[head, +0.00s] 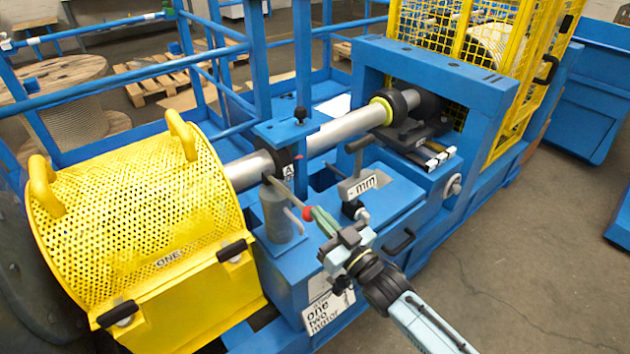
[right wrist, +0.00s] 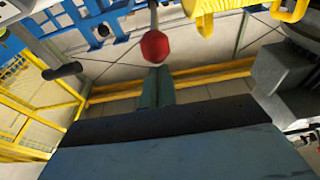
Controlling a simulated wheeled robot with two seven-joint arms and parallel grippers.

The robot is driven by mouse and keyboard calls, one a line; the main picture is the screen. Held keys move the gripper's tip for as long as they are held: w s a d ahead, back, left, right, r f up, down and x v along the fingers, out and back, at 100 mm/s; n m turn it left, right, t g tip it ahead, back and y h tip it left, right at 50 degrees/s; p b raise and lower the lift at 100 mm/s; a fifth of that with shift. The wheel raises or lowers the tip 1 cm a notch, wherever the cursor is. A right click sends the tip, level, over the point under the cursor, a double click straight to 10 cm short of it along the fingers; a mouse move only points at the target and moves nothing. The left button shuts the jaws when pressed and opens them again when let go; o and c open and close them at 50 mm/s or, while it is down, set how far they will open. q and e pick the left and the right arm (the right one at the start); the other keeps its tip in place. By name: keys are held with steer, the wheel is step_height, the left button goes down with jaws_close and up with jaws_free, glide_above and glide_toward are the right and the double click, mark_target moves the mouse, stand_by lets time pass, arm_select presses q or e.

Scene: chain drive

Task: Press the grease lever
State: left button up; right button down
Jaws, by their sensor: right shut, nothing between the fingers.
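The grease lever is a thin rod (head: 285,194) with a red ball knob (head: 308,213) at its end. It slopes down to the right from the top of a grey cylinder (head: 276,218) on the blue machine frame. My right gripper (head: 318,214) is shut and empty, with its fingertips right at the red knob. In the right wrist view the knob (right wrist: 155,46) shows just beyond the shut fingertips (right wrist: 158,72). I cannot tell whether they touch. My left gripper is not in view.
A yellow perforated guard (head: 140,225) stands left of the lever. A T-shaped handle (head: 357,152) with an "mm" plate (head: 362,186) stands close behind the right gripper. A steel shaft (head: 345,128) runs behind. Open floor (head: 520,265) lies to the right.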

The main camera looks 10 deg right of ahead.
steer(key=shift+s+f, duration=0.1)
steer(key=shift+f, duration=0.3)
step_height(320, 180, up, 5)
steer(key=s+p, duration=0.1)
steer(key=p, duration=0.4)
steer(key=v, duration=1)
steer(key=shift+s+d+b, duration=0.15)
steer(key=shift+d+b, duration=0.2)
steer(key=shift+b, duration=0.05)
stand_by(1.1)
